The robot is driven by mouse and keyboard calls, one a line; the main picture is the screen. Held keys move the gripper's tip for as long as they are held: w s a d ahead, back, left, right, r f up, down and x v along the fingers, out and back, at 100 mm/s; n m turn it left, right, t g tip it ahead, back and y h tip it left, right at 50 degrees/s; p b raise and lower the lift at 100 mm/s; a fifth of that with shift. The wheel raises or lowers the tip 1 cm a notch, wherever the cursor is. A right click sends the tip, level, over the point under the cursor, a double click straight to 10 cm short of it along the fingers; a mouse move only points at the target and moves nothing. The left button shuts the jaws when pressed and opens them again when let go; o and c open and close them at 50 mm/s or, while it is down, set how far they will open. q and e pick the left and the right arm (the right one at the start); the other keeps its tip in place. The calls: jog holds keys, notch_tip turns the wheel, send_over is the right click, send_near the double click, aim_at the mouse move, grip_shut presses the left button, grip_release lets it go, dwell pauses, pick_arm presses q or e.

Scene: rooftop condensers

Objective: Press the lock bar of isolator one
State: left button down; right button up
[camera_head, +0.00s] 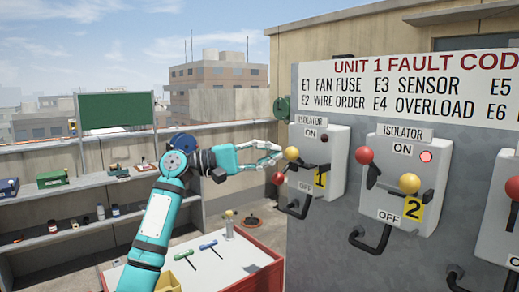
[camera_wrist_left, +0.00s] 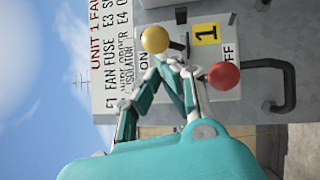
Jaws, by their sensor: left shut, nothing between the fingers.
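Isolator one (camera_head: 334,165) is a grey box with a yellow "1" tag, at the left of the panel. It has a yellow ball (camera_head: 291,153) at its upper left and a red ball (camera_head: 278,178) below, near OFF. The small lamp beside ON looks dark. I cannot tell for sure which ball belongs to the lock bar. My left gripper (camera_head: 277,153) is shut and empty, its fingertips close to the yellow ball. In the left wrist view the tips (camera_wrist_left: 174,66) lie just beside the yellow ball (camera_wrist_left: 154,39), with the red ball (camera_wrist_left: 221,75) to the right. Contact is unclear.
Isolator two (camera_head: 405,175) stands to the right, its red ball up and its red lamp lit. A red-edged bench (camera_head: 262,275) with green and blue tools is below. Black pipes (camera_head: 372,240) stick out under the isolators. Shelves (camera_head: 60,215) stand at the left.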

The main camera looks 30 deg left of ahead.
aim_at(288, 155)
pick_arm(q)
jog(key=shift+w+d, duration=0.1)
jog(key=d, duration=0.1)
jog(key=s+d, duration=0.1)
jog(key=d, duration=0.1)
jog(key=shift+s+d, duration=0.25)
jog(key=shift+d, duration=0.1)
jog(key=shift+w, duration=0.1)
dwell(0.3)
